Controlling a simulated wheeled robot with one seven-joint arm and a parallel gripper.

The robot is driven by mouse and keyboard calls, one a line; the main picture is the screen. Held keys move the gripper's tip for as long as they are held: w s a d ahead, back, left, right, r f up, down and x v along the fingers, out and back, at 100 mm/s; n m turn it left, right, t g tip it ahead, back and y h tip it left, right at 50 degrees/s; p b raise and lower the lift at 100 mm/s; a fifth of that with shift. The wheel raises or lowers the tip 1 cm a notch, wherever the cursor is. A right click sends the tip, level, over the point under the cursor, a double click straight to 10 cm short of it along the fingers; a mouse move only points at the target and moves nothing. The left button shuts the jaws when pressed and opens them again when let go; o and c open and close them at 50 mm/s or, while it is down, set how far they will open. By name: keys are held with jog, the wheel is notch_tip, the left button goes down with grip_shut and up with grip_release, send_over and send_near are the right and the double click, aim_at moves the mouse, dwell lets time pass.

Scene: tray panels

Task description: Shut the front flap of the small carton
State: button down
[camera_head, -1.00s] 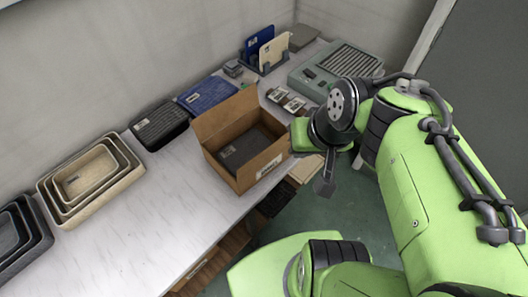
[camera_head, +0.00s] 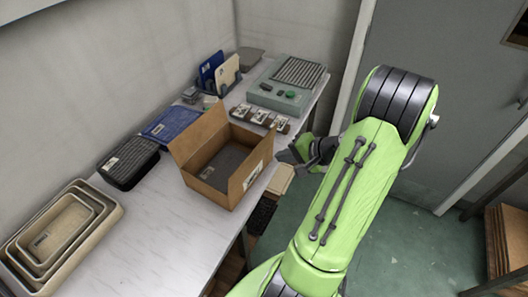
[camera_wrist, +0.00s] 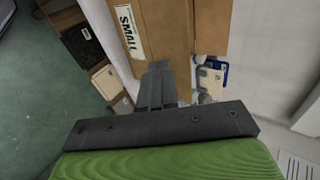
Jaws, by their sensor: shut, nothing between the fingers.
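The small carton (camera_head: 237,192) is an open brown cardboard box on the white table in the head view. A tall flap (camera_head: 198,132) stands up at its back left, and a dark item (camera_head: 225,160) lies inside. Its labelled front side faces right, towards my arm. In the wrist view, the brown cardboard (camera_wrist: 165,30) with a "SMALL" label fills the top middle. My gripper (camera_head: 285,157) is shut and empty just right of the carton; its fingers (camera_wrist: 160,70) point at the cardboard in the wrist view. I cannot tell whether they touch it.
Nested cream trays (camera_head: 100,208), a black box (camera_head: 128,162) and a blue tray (camera_head: 170,124) stand left of the carton. Small labelled items (camera_head: 260,116) and a grey-green device (camera_head: 287,86) stand behind it. Bare table lies in front of the carton.

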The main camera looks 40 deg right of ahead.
aim_at(256, 151)
jog(key=w, duration=0.2)
jog(key=w+a, duration=0.1)
jog(key=w, duration=0.1)
jog(key=w+f, duration=0.1)
jog(key=w, duration=0.1)
jog(key=shift+a+f, duration=0.1)
jog(key=shift+a, duration=0.2)
